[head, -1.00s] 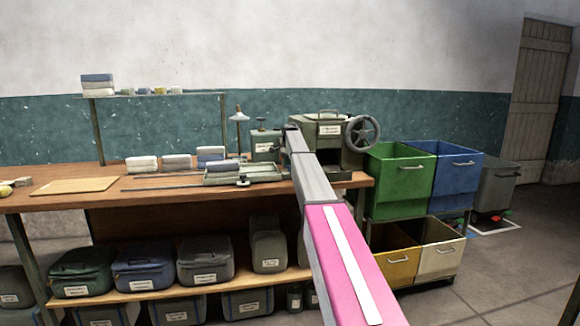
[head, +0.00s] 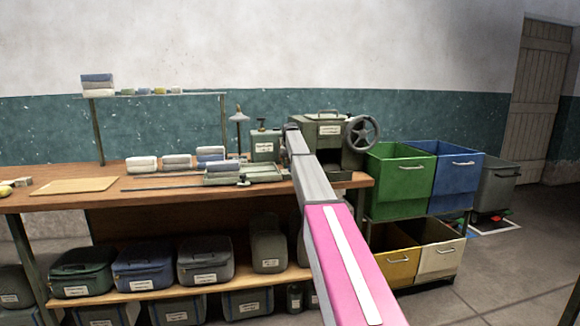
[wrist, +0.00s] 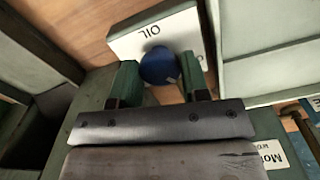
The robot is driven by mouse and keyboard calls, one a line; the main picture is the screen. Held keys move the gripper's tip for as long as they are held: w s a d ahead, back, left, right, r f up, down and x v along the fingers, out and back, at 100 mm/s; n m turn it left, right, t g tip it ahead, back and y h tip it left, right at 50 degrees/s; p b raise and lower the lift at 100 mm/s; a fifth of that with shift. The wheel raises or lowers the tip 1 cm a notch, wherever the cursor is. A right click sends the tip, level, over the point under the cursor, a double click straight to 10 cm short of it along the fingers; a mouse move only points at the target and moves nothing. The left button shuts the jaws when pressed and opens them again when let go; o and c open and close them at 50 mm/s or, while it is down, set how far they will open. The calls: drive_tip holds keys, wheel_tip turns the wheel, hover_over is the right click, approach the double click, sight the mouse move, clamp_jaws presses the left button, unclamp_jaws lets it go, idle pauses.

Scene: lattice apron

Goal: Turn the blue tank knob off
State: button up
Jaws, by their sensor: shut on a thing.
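The blue knob (wrist: 159,69) is round and has a small pale mark on its lower right. It shows in the wrist view, in front of a white plate lettered OIL (wrist: 155,32). My gripper (wrist: 158,75) has its two green fingers on either side of the knob and is shut on it. In the head view my pink and grey arm reaches over the workbench towards the machine with a handwheel (head: 340,130). The knob and my fingertips are hidden there behind the arm.
Green (head: 400,182) and blue (head: 455,178) bins stand to the right. Grey-green housing (wrist: 265,45) lies close to the right of my fingers in the wrist view.

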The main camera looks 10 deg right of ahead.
drive_tip(key=shift+n, duration=1.1)
drive_tip(key=o, duration=0.9)
wheel_tip(320, 180, up, 11)
drive_tip(key=shift+f, duration=0.1)
